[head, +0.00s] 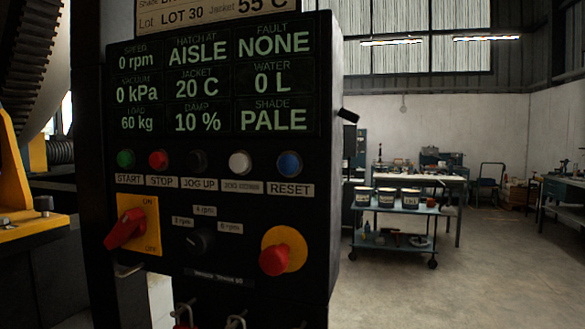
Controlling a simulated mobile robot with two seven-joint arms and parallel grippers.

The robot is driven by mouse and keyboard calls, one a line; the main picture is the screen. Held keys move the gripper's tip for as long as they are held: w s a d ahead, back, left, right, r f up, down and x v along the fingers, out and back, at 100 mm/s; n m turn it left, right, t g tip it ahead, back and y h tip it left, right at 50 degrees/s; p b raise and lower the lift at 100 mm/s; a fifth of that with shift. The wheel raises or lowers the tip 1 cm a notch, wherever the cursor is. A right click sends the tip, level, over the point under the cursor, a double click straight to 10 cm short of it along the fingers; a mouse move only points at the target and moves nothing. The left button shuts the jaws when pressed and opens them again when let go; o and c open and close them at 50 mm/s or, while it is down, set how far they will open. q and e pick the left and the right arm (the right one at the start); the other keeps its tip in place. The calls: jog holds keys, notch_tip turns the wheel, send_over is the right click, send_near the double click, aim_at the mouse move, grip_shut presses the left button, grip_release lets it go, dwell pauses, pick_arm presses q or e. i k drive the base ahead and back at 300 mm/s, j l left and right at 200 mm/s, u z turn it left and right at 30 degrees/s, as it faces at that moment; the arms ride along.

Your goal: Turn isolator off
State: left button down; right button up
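The isolator (125,228) is a red rotary handle on a yellow plate (151,241) at the lower left of the black control panel. The plate reads ON at its top and OFF near its bottom. The handle sticks out and slants from lower left to upper right; I cannot tell exactly which mark it points at. Neither my left nor my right gripper is in view.
A red mushroom button (274,260) on a yellow base sits right of a black speed selector (202,240). Coloured push buttons line up above, under a display (220,80). Metal hooks or shackles show at the bottom edge. A cart (400,210) stands behind on open floor.

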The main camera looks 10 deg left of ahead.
aim_at(133, 224)
jog(key=u, duration=1.35)
